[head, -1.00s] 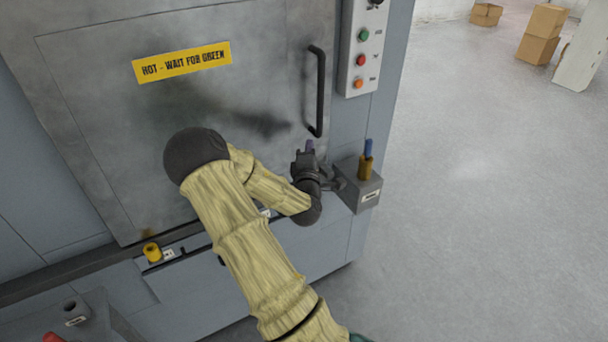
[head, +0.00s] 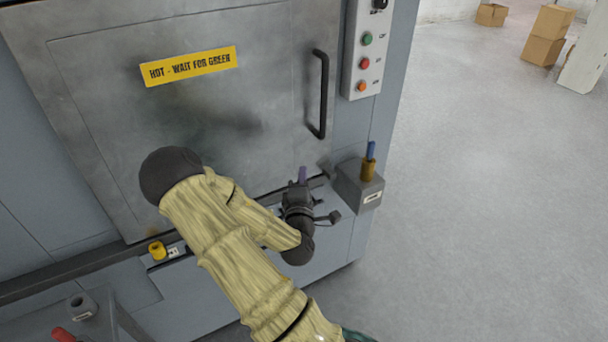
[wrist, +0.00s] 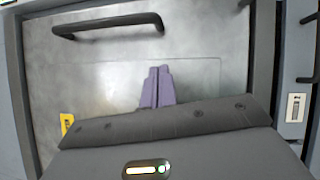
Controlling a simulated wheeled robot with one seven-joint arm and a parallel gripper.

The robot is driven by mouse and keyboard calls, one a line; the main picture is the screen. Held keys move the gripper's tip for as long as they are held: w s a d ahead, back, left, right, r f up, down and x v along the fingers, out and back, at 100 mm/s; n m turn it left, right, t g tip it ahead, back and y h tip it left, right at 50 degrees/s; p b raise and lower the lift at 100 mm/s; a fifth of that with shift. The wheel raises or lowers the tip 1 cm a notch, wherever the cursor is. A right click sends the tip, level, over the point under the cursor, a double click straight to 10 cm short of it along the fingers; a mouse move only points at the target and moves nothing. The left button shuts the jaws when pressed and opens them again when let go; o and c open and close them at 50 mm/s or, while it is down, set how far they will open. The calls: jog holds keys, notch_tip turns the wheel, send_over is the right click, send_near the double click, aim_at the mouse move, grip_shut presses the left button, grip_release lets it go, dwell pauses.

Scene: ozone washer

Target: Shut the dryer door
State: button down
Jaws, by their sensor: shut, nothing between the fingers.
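The dryer door (head: 110,120) is a grey metal panel with a yellow "HOT - WAIT FOR GREEN" label (head: 188,66) and a black bar handle (head: 320,95) near its right edge. It looks about flush with the machine front; I cannot tell whether a small gap remains. My gripper (head: 302,174) is below the handle, near the door's lower right, with its purple fingers shut and empty. In the wrist view the fingers (wrist: 157,86) point toward the door face (wrist: 90,65), with the handle (wrist: 108,25) at upper left. Contact with the door cannot be told.
A control panel (head: 364,55) with green, red and orange buttons is right of the door. A grey box (head: 360,188) holding a blue-tipped brass piece (head: 369,165) juts out below it. A yellow knob (head: 157,250) sits below the door. Open floor lies right; cardboard boxes (head: 547,35) are far off.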

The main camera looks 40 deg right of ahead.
jog(key=shift+p+v, duration=0.9)
jog(key=shift+p, duration=1.45)
jog(key=shift+d, duration=0.1)
jog(key=a+f+m+g+y, duration=0.4)
jog(key=a+m+g+y, duration=0.4)
jog(key=a+m, duration=0.3)
jog(key=s+a+r+g+y, duration=0.4)
jog(key=s+a+r, duration=0.5)
jog(key=s+a, duration=0.2)
jog(key=shift+s+a+r+m+g, duration=0.25)
jog(key=shift+s+m+g, duration=0.05)
jog(key=shift+s, duration=0.2)
